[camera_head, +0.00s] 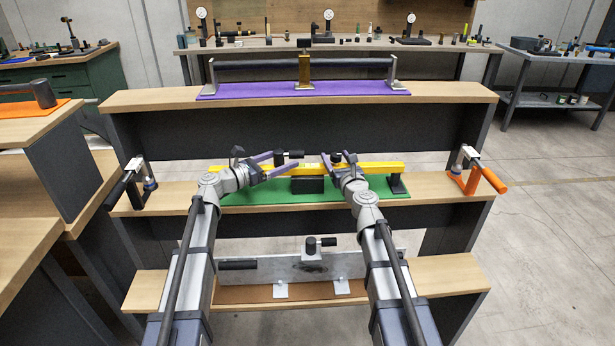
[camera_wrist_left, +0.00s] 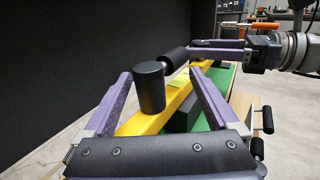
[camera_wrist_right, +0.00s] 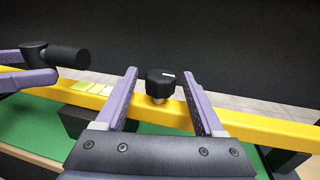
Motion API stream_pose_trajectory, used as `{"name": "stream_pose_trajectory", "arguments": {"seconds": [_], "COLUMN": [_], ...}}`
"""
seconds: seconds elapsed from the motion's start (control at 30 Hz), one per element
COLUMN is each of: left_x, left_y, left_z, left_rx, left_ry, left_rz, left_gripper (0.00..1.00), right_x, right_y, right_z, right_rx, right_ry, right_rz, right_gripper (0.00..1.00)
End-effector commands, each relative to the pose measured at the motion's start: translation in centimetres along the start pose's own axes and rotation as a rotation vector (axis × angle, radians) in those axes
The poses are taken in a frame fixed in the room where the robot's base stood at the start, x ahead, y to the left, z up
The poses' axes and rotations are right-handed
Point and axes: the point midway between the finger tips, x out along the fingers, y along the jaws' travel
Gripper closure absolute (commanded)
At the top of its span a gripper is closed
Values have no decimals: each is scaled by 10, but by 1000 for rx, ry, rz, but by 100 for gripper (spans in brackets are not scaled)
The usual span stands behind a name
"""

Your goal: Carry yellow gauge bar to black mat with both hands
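The yellow gauge bar (camera_head: 372,168) lies across black supports on the green mat of the middle shelf. Black fittings stand up from it: a cylinder (camera_wrist_left: 148,90) with a sideways grip towards the left, and a lobed knob (camera_wrist_right: 160,83) further right. My left gripper (camera_head: 282,161) is open, its fingers either side of the cylinder with gaps showing. My right gripper (camera_head: 336,157) is open, its fingers either side of the knob, apart from it. In the right wrist view the bar (camera_wrist_right: 258,129) runs beneath the fingers. I see no mat that is clearly black.
The green mat (camera_head: 260,198) lies under the bar. A purple mat (camera_head: 350,89) on the top shelf holds a dark bar on stands. A metal plate (camera_head: 345,266) stands on the low shelf. Clamps sit at both shelf ends, an orange-handled one (camera_head: 470,183) at right. A dark panel rises behind.

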Motion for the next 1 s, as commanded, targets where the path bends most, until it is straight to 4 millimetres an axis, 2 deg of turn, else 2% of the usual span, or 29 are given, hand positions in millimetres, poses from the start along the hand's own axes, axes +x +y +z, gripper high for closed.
{"name": "stream_pose_trajectory", "arguments": {"seconds": [0.07,0.6,0.8,1.0], "left_x": [0,0,0,0], "left_y": [0,0,0,0], "left_z": [0,0,0,1], "left_rx": [0,0,-2,-5], "left_ry": [0,0,-2,-5], "left_rz": [0,0,1,0], "left_gripper": [17,78,100,100], "right_x": [0,0,0,0], "right_y": [0,0,0,0], "right_z": [0,0,0,0], "right_rx": [0,0,0,0], "right_ry": [0,0,0,0], "right_rz": [0,0,0,0], "right_gripper": [40,100,100,100]}}
